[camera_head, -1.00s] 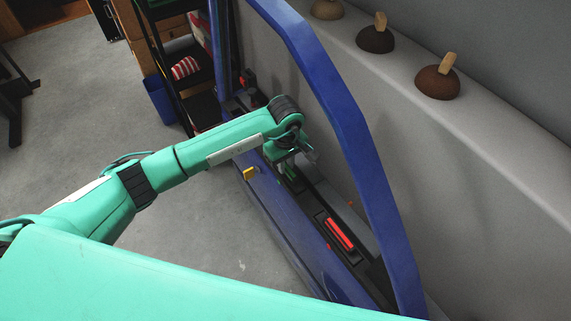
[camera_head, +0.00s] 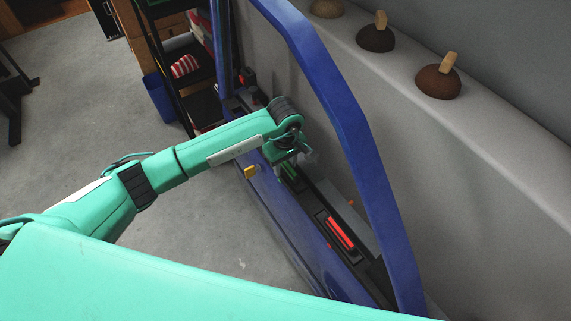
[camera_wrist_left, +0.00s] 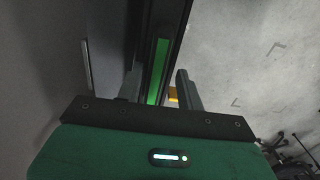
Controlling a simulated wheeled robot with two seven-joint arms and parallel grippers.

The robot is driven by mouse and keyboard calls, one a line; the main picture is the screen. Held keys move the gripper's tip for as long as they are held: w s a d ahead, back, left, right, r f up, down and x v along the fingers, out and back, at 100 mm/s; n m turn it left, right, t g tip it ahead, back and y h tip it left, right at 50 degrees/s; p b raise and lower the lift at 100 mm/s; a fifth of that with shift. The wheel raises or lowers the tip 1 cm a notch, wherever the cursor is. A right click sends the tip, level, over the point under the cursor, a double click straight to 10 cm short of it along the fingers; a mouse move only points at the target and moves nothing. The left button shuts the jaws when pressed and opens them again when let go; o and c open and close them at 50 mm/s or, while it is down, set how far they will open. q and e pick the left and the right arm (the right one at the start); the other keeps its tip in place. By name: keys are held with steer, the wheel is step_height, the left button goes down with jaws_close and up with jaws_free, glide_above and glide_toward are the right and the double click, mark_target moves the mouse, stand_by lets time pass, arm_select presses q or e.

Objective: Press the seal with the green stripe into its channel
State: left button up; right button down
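The seal with the green stripe (camera_head: 290,172) lies along the inner edge of the blue car door (camera_head: 350,115), just below my left gripper (camera_head: 300,158). In the left wrist view the green stripe (camera_wrist_left: 157,72) runs lengthwise between my two fingers. My left gripper (camera_wrist_left: 160,90) is open there, with its fingers apart and nothing clearly held. Whether the fingertips touch the seal or the door cannot be told. The gripper partly hides the seal in the head view. My right gripper is in neither view.
A red-striped part (camera_head: 340,232) sits farther along the same door edge. A yellow piece (camera_head: 250,172) is on the door's outer side. A shelf with a red-and-white item (camera_head: 185,66) stands behind. Brown domed objects (camera_head: 438,82) sit on the ledge at right.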

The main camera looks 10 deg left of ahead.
mark_target(285, 166)
arm_select(q)
steer(key=shift+r+p, duration=0.45)
steer(key=shift+r, duration=0.2)
step_height(285, 166, up, 6)
steer(key=shift+r+b, duration=0.25)
steer(key=shift+b, duration=0.95)
steer(key=shift+d+r, duration=0.1)
steer(key=shift+r, duration=0.3)
steer(key=shift+s, duration=0.1)
